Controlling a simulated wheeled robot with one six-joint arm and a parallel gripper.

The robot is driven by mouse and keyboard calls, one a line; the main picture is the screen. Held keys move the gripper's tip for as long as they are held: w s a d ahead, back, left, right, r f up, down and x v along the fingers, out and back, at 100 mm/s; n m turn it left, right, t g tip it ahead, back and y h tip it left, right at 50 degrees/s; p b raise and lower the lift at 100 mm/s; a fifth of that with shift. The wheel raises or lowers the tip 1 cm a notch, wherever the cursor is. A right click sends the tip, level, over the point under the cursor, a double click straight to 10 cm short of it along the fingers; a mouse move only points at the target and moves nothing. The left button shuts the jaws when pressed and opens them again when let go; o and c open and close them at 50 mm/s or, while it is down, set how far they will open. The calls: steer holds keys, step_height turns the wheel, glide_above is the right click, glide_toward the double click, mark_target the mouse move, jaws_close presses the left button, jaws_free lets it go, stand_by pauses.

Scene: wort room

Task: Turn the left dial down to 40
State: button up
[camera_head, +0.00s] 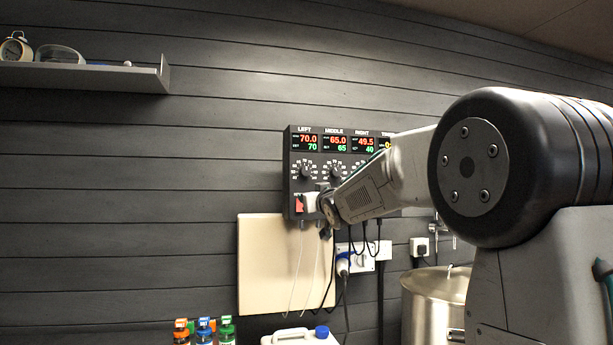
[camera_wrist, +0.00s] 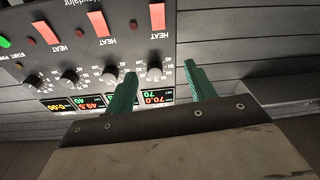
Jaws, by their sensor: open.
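The control panel (camera_head: 318,143) hangs on the dark plank wall. Its left display (camera_head: 308,142) reads 70.0 in red, with the set value 70 in green. The left dial (camera_head: 306,171) is a dark knob below that display. The wrist view shows the panel upside down, with the left dial (camera_wrist: 154,73) at the right of the row. My gripper (camera_wrist: 160,69) is open, its two green fingers apart with the left dial between their tips in the picture. I cannot tell whether they touch it. In the head view my wrist hides part of the panel's lower side.
The middle dial (camera_wrist: 111,75) is close to one finger. Red heat switches (camera_wrist: 157,16) line the panel. Cables and a cream board (camera_head: 265,265) are below it. A steel pot (camera_head: 420,305), a white canister (camera_head: 300,338) and small bottles (camera_head: 204,331) stand lower down.

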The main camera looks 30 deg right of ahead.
mark_target(307, 173)
steer(key=w+d+r+t, duration=0.1)
steer(key=w+r, duration=0.1)
steer(key=w, duration=0.1)
steer(key=w+d+r+n+t, duration=0.1)
steer(key=w+d+r, duration=0.1)
steer(key=w, duration=0.2)
steer(key=w+d+r+t+y, duration=0.1)
steer(key=w+r, duration=0.2)
steer(key=w, duration=0.1)
steer(key=shift+d+r+n, duration=0.1)
steer(key=shift+d+n, duration=0.2)
steer(key=shift+n, duration=0.1)
steer(key=c, duration=1)
